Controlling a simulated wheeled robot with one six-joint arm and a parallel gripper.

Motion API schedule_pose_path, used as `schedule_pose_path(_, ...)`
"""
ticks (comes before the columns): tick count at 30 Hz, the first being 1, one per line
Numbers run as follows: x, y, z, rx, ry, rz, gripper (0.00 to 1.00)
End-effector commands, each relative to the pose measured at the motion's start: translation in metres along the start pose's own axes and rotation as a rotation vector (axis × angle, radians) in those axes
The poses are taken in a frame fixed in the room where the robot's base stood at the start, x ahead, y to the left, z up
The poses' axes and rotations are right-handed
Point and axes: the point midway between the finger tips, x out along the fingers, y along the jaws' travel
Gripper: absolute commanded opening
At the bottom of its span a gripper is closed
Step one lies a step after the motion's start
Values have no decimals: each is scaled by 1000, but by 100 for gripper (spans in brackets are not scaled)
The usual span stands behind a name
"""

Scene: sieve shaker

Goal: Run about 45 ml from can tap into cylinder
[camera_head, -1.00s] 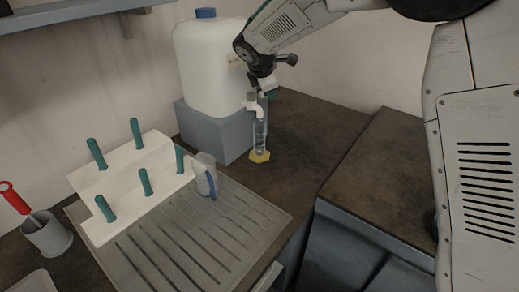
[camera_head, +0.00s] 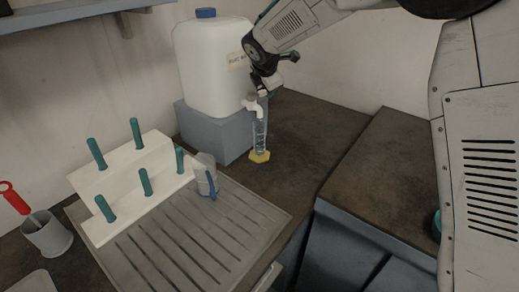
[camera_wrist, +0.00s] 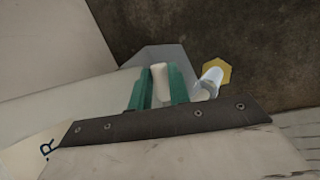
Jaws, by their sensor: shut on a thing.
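The white can (camera_head: 212,65) with a blue cap stands on a grey block. Its white tap (camera_head: 254,108) sticks out low at the can's right side. My gripper (camera_head: 262,90) is at the tap's top; in the wrist view its green fingers (camera_wrist: 159,88) are shut on a white piece, seemingly the tap handle (camera_wrist: 159,80). The clear cylinder (camera_head: 260,136) stands upright on a yellow foot (camera_head: 260,157) under the spout. It also shows in the wrist view (camera_wrist: 210,82). It looks bluish inside, but I cannot read a level or make out a stream.
The grey block (camera_head: 222,135) is just left of the cylinder. A clear jug with a blue handle (camera_head: 205,175) stands on the grooved drainer (camera_head: 190,240). A white rack (camera_head: 130,180) holds several teal pegs. A cup (camera_head: 47,236) holds a red-handled tool. The dark bench right of the cylinder is clear.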

Motion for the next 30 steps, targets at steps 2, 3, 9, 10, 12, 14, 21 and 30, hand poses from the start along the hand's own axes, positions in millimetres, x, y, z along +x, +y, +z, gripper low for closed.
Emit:
schedule_pose_path(2, 1, 3, 0, -43, 25, 20, 0)
schedule_pose_path(3, 2, 4, 0, -67, 39, 29, 0)
schedule_pose_path(9, 4, 8, -1, -133, 74, 56, 0)
schedule_pose_path(10, 4, 8, -1, -140, 79, 59, 0)
schedule_pose_path(12, 5, 10, -2, -170, 96, 71, 0)
schedule_pose_path(14, 6, 12, -2, -205, 114, 87, 0)
schedule_pose_path(21, 8, 17, -4, -280, 154, 116, 0)
schedule_pose_path(30, 8, 17, -4, -282, 154, 118, 0)
